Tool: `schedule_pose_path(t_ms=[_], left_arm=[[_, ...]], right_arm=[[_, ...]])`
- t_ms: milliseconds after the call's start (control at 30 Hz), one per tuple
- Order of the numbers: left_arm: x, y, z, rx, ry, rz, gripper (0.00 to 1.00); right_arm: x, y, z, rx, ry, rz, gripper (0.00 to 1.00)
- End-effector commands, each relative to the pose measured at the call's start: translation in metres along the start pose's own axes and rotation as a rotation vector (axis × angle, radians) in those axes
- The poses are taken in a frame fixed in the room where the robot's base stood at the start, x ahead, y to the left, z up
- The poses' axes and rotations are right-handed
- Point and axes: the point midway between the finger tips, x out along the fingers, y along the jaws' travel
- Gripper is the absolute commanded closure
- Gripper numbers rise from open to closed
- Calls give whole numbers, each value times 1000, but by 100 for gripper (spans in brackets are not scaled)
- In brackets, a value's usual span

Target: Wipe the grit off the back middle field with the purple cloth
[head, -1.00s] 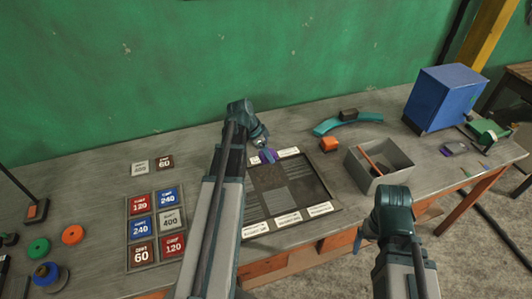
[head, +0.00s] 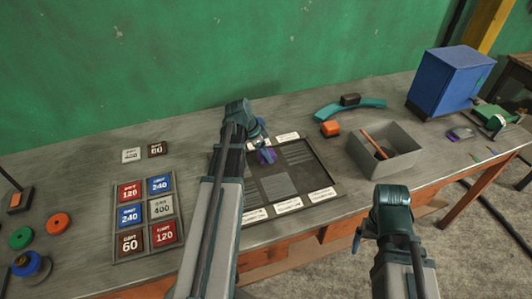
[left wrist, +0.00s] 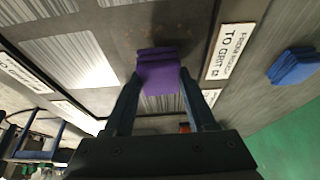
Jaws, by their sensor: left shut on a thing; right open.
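My left gripper (head: 264,150) is shut on the folded purple cloth (head: 267,157), low over the back part of the dark board (head: 326,172). In the left wrist view the purple cloth (left wrist: 158,76) sits between the two fingers. Faint brownish specks, apparently grit (left wrist: 172,30), show on the dark surface beside it. I cannot tell whether the cloth touches the board. My left arm hides the left part of the board in the head view. My right gripper (head: 358,240) is only partly seen, in front of the table's edge, holding nothing visible.
White labels (head: 288,205) line the board. A rack of grit plates (head: 147,217) lies left of it. A grey bin (head: 385,160), an orange block (head: 330,128) and a teal curved piece (head: 350,110) stand to the right. A blue cloth (left wrist: 293,66) lies beyond the board.

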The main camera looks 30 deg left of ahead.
Motion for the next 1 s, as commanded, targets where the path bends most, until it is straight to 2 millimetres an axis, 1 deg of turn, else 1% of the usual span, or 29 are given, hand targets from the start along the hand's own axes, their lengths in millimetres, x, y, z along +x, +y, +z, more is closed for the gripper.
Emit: schedule_pose_path(t_ms=[467,1000], left_arm=[[0,0,0,0,0,0,99],[11,0,4,0,0,0,99]], right_arm=[[0,0,0,0,0,0,9],[12,-1,-1,0,0,0,9]])
